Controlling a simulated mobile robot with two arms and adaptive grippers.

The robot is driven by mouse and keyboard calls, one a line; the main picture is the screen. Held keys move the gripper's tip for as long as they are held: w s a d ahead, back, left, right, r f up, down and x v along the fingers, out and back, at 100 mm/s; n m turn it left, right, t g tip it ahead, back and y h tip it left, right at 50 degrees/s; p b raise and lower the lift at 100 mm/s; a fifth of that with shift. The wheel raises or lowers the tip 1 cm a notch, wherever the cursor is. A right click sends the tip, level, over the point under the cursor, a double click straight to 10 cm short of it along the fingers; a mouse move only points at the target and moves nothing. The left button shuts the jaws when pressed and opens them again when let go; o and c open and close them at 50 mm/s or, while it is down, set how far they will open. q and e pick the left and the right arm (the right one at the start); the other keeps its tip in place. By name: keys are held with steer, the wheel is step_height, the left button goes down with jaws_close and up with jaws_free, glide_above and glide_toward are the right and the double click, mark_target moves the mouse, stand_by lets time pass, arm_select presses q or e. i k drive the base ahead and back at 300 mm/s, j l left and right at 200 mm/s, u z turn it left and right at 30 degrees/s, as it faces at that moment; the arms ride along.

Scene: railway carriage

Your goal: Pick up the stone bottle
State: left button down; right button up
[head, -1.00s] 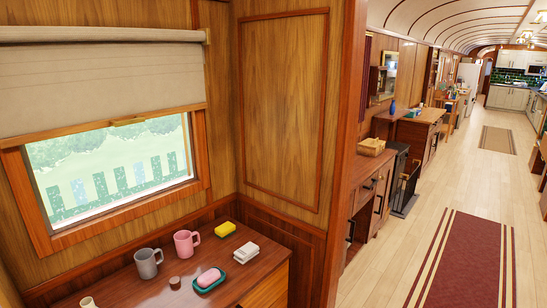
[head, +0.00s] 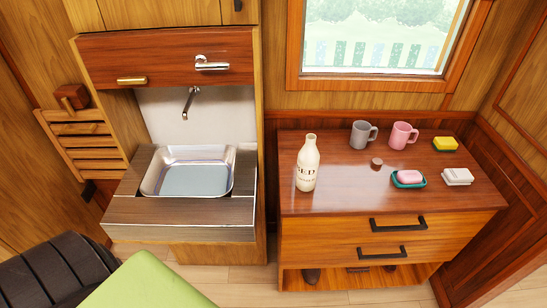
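The stone bottle (head: 307,168) is cream-coloured with dark lettering and a narrow neck. It stands upright near the left end of the wooden cabinet top (head: 345,195) in the head view. Nothing touches it. Neither of my grippers shows in the head view.
A grey mug (head: 362,135), a pink mug (head: 403,135), a small brown stopper (head: 376,162), a pink soap in a green dish (head: 409,178), a yellow sponge (head: 445,144) and a white stack (head: 457,177) share the top. A metal sink (head: 190,172) is left. A green-topped seat (head: 145,285) is in front.

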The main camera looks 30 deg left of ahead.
mark_target(308, 160)
steer(key=u, duration=0.75)
